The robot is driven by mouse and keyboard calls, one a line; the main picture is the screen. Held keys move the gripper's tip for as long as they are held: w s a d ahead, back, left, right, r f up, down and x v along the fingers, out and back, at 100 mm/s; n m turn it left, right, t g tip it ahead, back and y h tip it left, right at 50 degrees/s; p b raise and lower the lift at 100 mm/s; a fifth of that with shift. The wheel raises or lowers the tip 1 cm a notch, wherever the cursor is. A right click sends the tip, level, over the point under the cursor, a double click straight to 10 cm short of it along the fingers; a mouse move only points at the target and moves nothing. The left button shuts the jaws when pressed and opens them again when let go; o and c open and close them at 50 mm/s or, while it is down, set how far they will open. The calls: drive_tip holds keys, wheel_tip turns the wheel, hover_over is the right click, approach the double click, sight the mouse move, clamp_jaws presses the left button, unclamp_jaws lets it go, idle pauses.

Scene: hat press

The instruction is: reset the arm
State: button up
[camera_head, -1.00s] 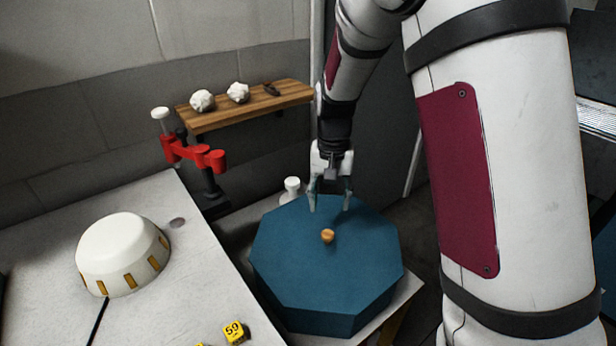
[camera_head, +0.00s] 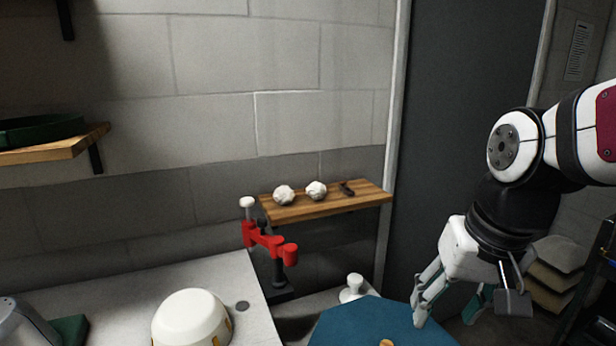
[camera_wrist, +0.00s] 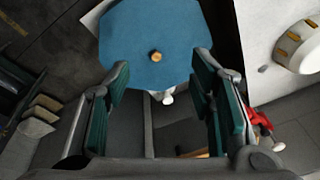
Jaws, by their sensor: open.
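My gripper (camera_head: 448,312) hangs at the end of my arm on the right of the head view, fingers pointing down and spread apart. It is empty. It is up and to the right of a blue octagonal lid or box (camera_head: 355,322), apart from it. The lid has a small orange-brown knob (camera_head: 386,343), cut by the bottom edge of the picture. In the wrist view the open fingers (camera_wrist: 160,64) stand on either side of the view, with the blue octagon (camera_wrist: 130,30) and its knob (camera_wrist: 155,56) beyond them.
A white bowl-like form (camera_head: 190,318) stands on the light table (camera_head: 255,320). A red clamp-like fixture (camera_head: 268,240) and a wooden shelf (camera_head: 350,200) with two white lumps (camera_head: 284,195) are at the wall. A white knob (camera_head: 353,288) stands behind the octagon. A dark door panel (camera_head: 465,90) is behind my arm.

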drive_tip(key=s+r+n+t+p, duration=0.1)
drive_tip(key=s+r+p, duration=0.1)
drive_tip(key=s, duration=1)
drive_tip(key=shift+d+r+n+t+h, duration=0.3)
drive_tip(key=shift+r+h, duration=0.1)
drive_tip(key=shift+r, duration=0.35)
